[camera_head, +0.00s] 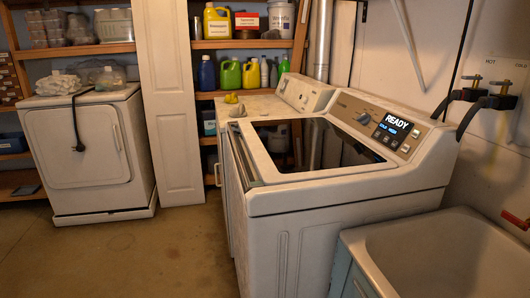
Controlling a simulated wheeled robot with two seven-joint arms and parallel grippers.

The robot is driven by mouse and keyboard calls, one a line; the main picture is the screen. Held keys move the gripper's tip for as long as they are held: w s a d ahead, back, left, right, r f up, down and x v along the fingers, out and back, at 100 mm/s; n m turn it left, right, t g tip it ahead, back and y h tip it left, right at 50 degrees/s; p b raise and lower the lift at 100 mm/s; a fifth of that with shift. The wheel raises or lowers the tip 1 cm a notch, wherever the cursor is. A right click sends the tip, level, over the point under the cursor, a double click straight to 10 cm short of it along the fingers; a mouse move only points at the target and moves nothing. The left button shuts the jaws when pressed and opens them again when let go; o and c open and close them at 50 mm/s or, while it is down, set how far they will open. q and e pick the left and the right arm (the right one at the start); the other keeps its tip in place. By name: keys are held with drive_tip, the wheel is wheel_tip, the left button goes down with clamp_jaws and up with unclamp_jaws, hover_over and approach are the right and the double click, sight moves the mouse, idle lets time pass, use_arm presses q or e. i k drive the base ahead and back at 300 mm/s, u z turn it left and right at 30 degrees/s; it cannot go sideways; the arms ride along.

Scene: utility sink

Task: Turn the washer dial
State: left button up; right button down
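The white washer (306,194) stands right of the middle, with a dark glass lid on top that looks closed. Its slanted control panel (385,118) faces left along the back right. The round washer dial (364,118) is on that panel, left of a lit display (393,126) that reads READY in large letters, with smaller blue text below. Several small buttons are beside and below the display. The dial is small here, and its pointer position cannot be read. Neither of my grippers is in view, and nothing touches the dial.
A utility sink (370,250) adjoins the washer at the lower right. Wall taps with dark hoses (476,100) are above it. Shelves with bottles (230,74) stand behind. A second white machine (88,150) is at the left. The floor (150,255) in front is clear.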

sight(363, 118)
drive_tip(key=z, duration=2)
drive_tip(key=k, duration=0.8)
drive_tip(key=u, duration=1.35)
drive_tip(key=k, duration=0.55)
drive_tip(key=u, duration=1.15)
drive_tip(key=i, duration=2)
drive_tip(key=u, duration=0.25)
drive_tip(key=i, duration=2)
drive_tip(key=z, duration=1)
